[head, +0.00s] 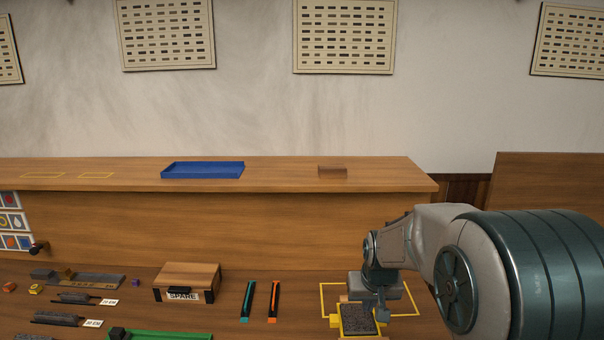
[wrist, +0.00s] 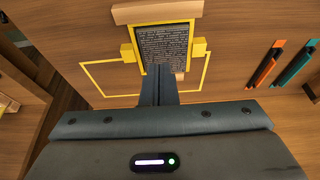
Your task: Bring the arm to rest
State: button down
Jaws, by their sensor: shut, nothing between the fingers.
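My arm reaches in from the right in the head view, bent down over the desk. My gripper (wrist: 160,72) is shut and empty in the wrist view, its fingers together and pointing at a yellow-framed plate of dark type (wrist: 166,45). The plate also shows in the head view (head: 359,320), just below my wrist. It lies on the desk by a yellow outlined square (wrist: 104,80). The fingertips overlap the plate's near edge in the wrist view; I cannot tell whether they touch it.
A wooden box labelled SPARE (head: 187,281) stands left of a teal-tipped strip (head: 247,301) and an orange-tipped strip (head: 273,301). A green tray (head: 170,335) is at the front. The raised shelf behind holds a blue tray (head: 203,170) and a brown block (head: 332,171).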

jog(key=s+r, duration=0.2)
jog(key=s, duration=1)
jog(key=s+r, duration=0.3)
jog(key=s, duration=0.8)
jog(key=shift+s+a+r+g, duration=0.15)
jog(key=shift+s+g, duration=0.25)
